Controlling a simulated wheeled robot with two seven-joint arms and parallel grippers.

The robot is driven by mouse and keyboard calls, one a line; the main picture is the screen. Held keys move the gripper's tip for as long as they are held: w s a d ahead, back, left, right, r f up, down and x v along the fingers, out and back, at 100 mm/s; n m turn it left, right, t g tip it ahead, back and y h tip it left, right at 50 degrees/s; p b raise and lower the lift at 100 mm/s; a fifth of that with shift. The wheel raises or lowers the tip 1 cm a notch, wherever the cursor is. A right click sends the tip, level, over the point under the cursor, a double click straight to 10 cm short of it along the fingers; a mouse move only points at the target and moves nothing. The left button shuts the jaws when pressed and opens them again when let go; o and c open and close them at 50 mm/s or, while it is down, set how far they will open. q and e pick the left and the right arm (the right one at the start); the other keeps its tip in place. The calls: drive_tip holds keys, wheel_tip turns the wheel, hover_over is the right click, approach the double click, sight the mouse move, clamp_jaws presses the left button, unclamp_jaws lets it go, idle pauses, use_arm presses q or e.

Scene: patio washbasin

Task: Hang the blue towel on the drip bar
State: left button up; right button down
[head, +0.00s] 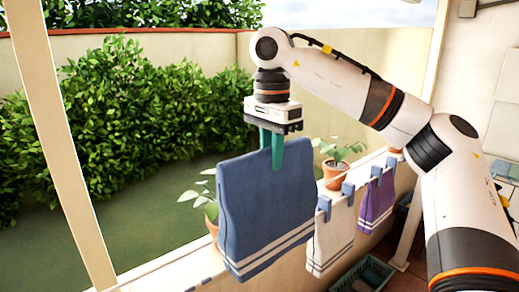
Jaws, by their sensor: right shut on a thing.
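The blue towel (262,215), with white stripes near its lower edge, hangs down from my right gripper (272,150). The green fingers are shut on its top edge. The towel hangs in front of the low cream wall and hides part of it. A white towel (330,240) and a purple towel (376,204) hang to the right, held by blue clips (324,208). The drip bar itself is hard to make out along this line of clips; the blue towel covers the stretch to the left. My left gripper is not in view.
Potted plants (333,178) stand on the ledge behind the towels, one partly hidden by the blue towel. A green crate (340,284) stands on the floor at the lower right. A cream post (62,145) rises at the left. Hedges lie beyond.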

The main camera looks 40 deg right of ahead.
drive_tip(key=s+d, duration=0.1)
drive_tip(key=s, duration=1.1)
drive_tip(key=shift+s+r, duration=0.35)
drive_tip(key=shift+w, duration=0.1)
